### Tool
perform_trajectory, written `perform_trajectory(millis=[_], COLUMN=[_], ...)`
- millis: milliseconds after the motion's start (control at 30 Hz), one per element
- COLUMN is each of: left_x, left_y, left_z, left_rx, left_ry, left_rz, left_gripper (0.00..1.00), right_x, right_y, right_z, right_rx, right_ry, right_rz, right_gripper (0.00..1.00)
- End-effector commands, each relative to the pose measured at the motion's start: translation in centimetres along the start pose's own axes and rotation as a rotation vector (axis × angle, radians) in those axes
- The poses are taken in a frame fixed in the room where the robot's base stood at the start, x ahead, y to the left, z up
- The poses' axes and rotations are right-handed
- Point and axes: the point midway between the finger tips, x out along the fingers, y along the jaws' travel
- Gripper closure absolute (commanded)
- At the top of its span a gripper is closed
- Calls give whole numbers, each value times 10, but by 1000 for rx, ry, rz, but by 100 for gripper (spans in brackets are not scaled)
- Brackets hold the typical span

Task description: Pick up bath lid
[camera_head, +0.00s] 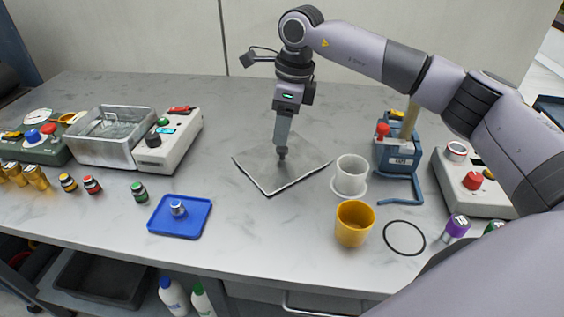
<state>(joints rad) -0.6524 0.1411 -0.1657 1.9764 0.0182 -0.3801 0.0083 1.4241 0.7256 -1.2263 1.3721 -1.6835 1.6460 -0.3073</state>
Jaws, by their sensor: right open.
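The bath lid, a thin grey square plate (262,172), lies flat on the bench in the middle, turned cornerwise, with a dark rim along its front edges. My right gripper (282,153) points straight down over the middle of the plate. Its fingers look narrow from this side, and their tips are at or just above a small dark spot at the plate's centre. I cannot tell whether they touch it. The metal bath (100,152) stands at the left, and its inside shows. My left gripper is not in view.
A blue tray (196,231) holds a small metal piece. A yellow cup (354,225), a white cup (351,176), a black ring (404,238) and a blue stand (397,157) are to the right. Small jars (138,191) stand at left. Bench behind the plate is clear.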

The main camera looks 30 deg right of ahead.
Motion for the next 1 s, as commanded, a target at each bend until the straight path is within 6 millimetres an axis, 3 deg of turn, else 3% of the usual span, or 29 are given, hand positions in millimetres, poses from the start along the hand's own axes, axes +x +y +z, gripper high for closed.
perform_trajectory(millis=[333, 633, 800, 1000], left_x=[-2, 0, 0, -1], left_y=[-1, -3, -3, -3], left_z=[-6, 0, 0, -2], left_rx=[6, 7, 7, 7], left_ry=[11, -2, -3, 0], left_rz=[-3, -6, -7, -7], left_gripper=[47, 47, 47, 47], right_x=[46, 52, 51, 50], right_y=[6, 5, 5, 5], right_z=[-8, -8, -8, -7], right_rx=[0, 0, 0, 0], right_ry=[2, 1, 1, -1], right_rz=[1, -2, -1, -2], right_gripper=[45, 45, 100, 100])
